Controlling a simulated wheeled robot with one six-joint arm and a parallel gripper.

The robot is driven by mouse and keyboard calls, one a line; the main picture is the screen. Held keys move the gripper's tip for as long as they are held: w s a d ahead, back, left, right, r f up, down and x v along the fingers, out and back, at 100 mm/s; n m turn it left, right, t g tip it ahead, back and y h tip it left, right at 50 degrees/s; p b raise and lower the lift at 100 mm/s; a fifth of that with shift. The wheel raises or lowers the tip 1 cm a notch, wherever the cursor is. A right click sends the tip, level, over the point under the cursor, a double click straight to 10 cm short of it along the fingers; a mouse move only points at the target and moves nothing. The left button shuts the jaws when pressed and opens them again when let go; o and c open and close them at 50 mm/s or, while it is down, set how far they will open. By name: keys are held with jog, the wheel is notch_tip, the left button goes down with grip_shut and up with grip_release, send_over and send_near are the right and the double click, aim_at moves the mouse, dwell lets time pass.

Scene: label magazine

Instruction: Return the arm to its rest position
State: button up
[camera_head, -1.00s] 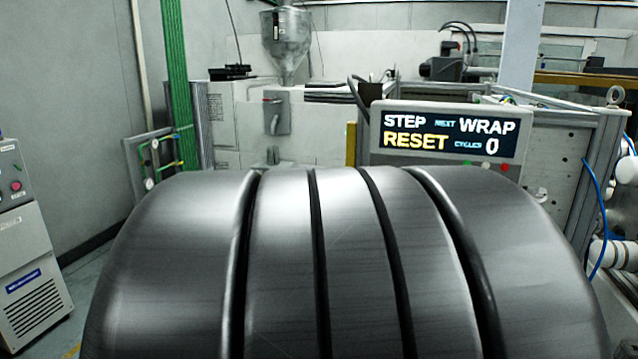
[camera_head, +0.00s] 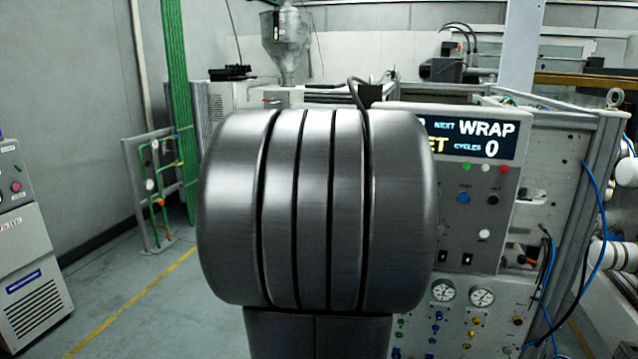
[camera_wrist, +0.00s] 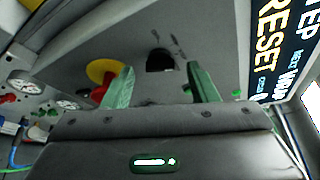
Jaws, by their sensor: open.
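My gripper (camera_wrist: 158,78) shows in the wrist view with its two green fingers apart and nothing between them. It faces the grey control panel (camera_wrist: 212,38); I cannot tell the exact gap. A red button on a yellow disc (camera_wrist: 104,72) shows beside the left finger, partly hidden by it. The lit display (camera_wrist: 275,45) is at the right, tilted in this view. In the head view my own dark arm link fills the middle and hides my gripper and part of the panel (camera_head: 490,235). The display (camera_head: 476,140) there shows "WRAP" and "CYCLES 0", its left part covered.
Gauges (camera_head: 481,297), buttons and knobs cover the panel front. Blue hoses (camera_head: 590,270) run at its right. A grey cabinet (camera_head: 30,260) stands at the far left. The floor (camera_head: 130,310) between cabinet and arm is clear.

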jog(key=shift+x, duration=0.85)
jog(key=shift+a+f+n+b, duration=0.1)
jog(key=shift+f+n+b, duration=0.3)
jog(key=shift+b, duration=0.45)
jog(key=shift+s+a+r+n+t+h+b, duration=0.15)
jog(key=shift+n+t+h+b, duration=0.3)
jog(key=shift+n+b, duration=0.4)
jog(key=shift+f+n+b, duration=0.2)
jog(key=shift+n+b, duration=0.55)
jog(key=shift+b, duration=0.15)
jog(key=n+t+b, duration=0.1)
jog(key=n, duration=0.1)
jog(key=n+h+b, duration=0.1)
jog(key=b, duration=0.1)
jog(key=shift+f+n+t, duration=0.15)
jog(key=shift+n+t, duration=0.2)
jog(key=shift+n, duration=0.05)
jog(key=n+b, duration=0.1)
jog(key=n, duration=0.1)
jog(key=n+t+b, duration=0.1)
jog(key=n+b, duration=0.1)
jog(key=shift+n+t, duration=0.3)
jog(key=shift+n, duration=0.1)
jog(key=n, duration=0.2)
jog(key=n+t+y+b, duration=0.1)
jog(key=n, duration=0.1)
jog(key=n+t, duration=0.1)
jog(key=n, duration=0.1)
jog(key=shift+d+y, duration=0.35)
jog(key=shift+t, duration=0.3)
